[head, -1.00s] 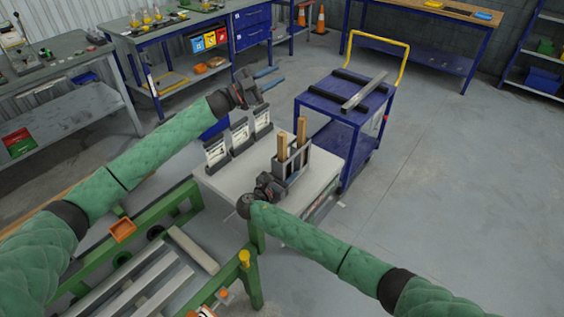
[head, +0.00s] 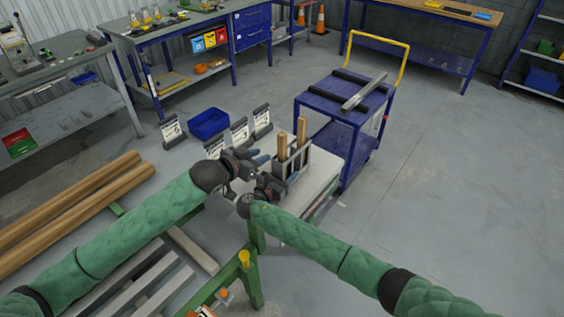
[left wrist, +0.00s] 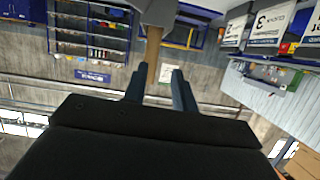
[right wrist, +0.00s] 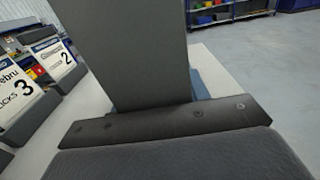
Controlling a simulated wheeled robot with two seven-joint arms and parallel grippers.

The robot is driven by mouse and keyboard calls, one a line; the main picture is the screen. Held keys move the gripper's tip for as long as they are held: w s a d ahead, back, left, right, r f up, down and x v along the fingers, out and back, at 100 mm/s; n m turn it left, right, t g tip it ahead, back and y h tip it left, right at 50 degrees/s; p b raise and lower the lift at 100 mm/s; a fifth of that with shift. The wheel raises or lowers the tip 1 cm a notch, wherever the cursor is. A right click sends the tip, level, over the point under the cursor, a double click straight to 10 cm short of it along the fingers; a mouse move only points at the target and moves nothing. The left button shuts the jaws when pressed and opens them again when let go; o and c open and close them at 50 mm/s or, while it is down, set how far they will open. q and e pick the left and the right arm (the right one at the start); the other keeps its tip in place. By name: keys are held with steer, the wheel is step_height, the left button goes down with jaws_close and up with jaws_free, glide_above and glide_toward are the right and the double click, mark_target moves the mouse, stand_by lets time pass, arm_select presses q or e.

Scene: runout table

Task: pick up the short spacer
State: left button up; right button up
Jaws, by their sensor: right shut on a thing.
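Two wooden spacers stand upright in a grey slotted holder (head: 292,172) on the small pale table; the left one (head: 282,146) shows a lower top than the right one (head: 301,130), but I cannot be sure which is short. My left gripper (head: 262,159) is open just left of the holder. In the left wrist view a wooden spacer (left wrist: 153,45) shows between and beyond its fingertips (left wrist: 158,75), apart from them; the other spacer is not visible there. My right gripper (head: 277,186) is shut on the holder, whose grey wall (right wrist: 140,50) fills the right wrist view.
Numbered cards (head: 240,132) stand behind the table's left side, near a blue bin (head: 208,124). A blue cart (head: 325,108) with dark bars stands behind right. A green frame with metal slats (head: 160,285) lies in front left. Open floor (head: 450,200) lies right.

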mark_target(279, 152)
arm_select(q)
steer(key=shift+g+y, duration=0.3)
steer(key=x, duration=0.4)
steer(key=s+f+x, duration=0.1)
steer(key=shift+w+d+f, duration=0.15)
steer(key=shift+w+d, duration=0.25)
steer(key=shift+d, duration=0.05)
steer(key=x, duration=0.4)
steer(key=shift+w+d+r, duration=0.2)
steer(key=shift+d+r, duration=0.1)
steer(key=shift+r, duration=0.05)
steer(key=shift+w+d+f, duration=0.25)
steer(key=shift+w, duration=0.15)
steer(key=shift+c, duration=0.5)
jaws_close()
